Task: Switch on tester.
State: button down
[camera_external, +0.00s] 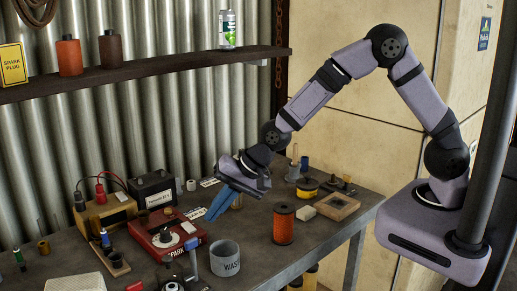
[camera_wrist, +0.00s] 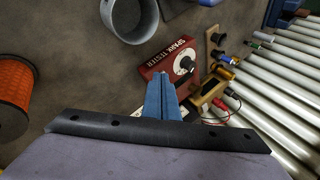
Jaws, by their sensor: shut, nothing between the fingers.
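The spark tester (camera_external: 192,233) is a red box on the bench, left of centre in the external view. Its top carries a white dial with a black knob, and its lettering shows in the wrist view, where the tester (camera_wrist: 160,62) sits just beyond my fingertips. The knob (camera_wrist: 187,63) is right of the fingertips in that view. My gripper (camera_external: 210,217) has blue fingers, shut and empty, pointing down to the left, at the tester's right side. In the wrist view my gripper (camera_wrist: 160,78) overlaps the tester's near edge; I cannot tell whether they touch.
A grey waste tin (camera_external: 225,260) stands in front of the tester's right side. An orange ribbed cylinder (camera_external: 284,225) stands farther right. Behind the tester are a black battery (camera_external: 153,188) and a wooden box (camera_external: 104,214) with red and black leads. A shelf (camera_external: 150,70) hangs above.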

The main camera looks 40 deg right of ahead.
jog(key=w+a+r+m+t+y, duration=0.1)
jog(key=w+r+m, duration=0.4)
jog(key=m, duration=0.6)
jog(key=shift+w+a+r+t, duration=0.3)
jog(key=shift+a+t, duration=0.35)
jog(key=shift+t, duration=0.45)
jog(key=shift+f, duration=0.2)
jog(key=b, duration=0.6)
send_over(195, 228)
notch_tip(195, 228, down, 7)
jog(key=shift+r, duration=0.15)
jog(key=shift+w+f+b, duration=0.15)
jog(key=shift+f+b, duration=0.65)
jog(key=shift+b, duration=0.2)
jog(key=shift+f+b, duration=0.65)
jog(key=shift+b, duration=0.35)
dwell(0.6)
jog(key=shift+r, duration=0.55)
